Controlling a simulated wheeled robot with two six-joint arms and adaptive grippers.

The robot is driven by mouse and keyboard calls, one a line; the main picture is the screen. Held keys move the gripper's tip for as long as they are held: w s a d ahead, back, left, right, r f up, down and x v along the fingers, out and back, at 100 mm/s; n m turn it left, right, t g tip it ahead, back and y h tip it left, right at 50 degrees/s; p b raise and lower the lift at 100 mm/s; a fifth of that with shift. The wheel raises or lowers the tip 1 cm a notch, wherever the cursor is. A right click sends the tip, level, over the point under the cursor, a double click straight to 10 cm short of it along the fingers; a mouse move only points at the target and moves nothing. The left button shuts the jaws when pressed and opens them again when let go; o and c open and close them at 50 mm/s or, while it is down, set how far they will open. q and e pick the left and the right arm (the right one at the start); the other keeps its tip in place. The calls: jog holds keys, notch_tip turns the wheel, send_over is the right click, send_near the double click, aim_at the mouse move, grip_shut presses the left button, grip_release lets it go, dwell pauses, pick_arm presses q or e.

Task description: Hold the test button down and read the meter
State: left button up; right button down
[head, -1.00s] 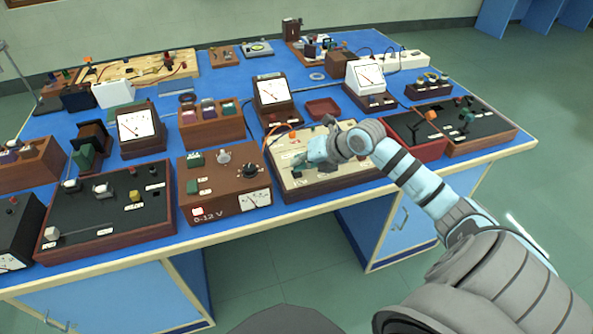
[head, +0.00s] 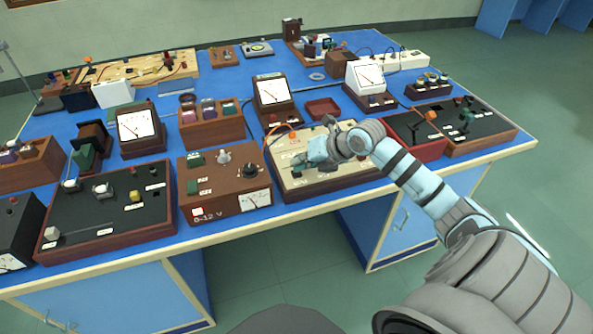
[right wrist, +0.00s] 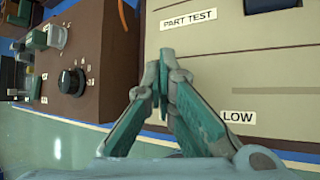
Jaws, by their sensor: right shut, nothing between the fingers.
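The cream test panel (head: 340,180) in its brown wooden case stands at the front edge of the blue bench, under my right gripper (head: 299,162). In the right wrist view my right gripper (right wrist: 162,58) is shut and empty, with its tips over the cream panel (right wrist: 190,75), near the labels PART TEST (right wrist: 188,18) and LOW (right wrist: 237,117). No test button shows clearly; the fingers hide the panel under them, and I cannot tell whether they touch it. A dial meter (head: 271,92) stands behind the panel; its reading is too small to tell. My left gripper is not in view.
A brown 0-12 V supply box (head: 222,185) with a black knob stands just left of the panel. A red tray (head: 322,107) lies behind it, and a red-cased black panel (head: 413,130) stands to its right. Other instruments crowd the bench.

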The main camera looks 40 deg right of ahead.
jog(key=shift+r+p, duration=0.6)
jog(key=shift+r, duration=0.25)
notch_tip(320, 180, up, 5)
jog(key=p, duration=0.4)
dwell(0.3)
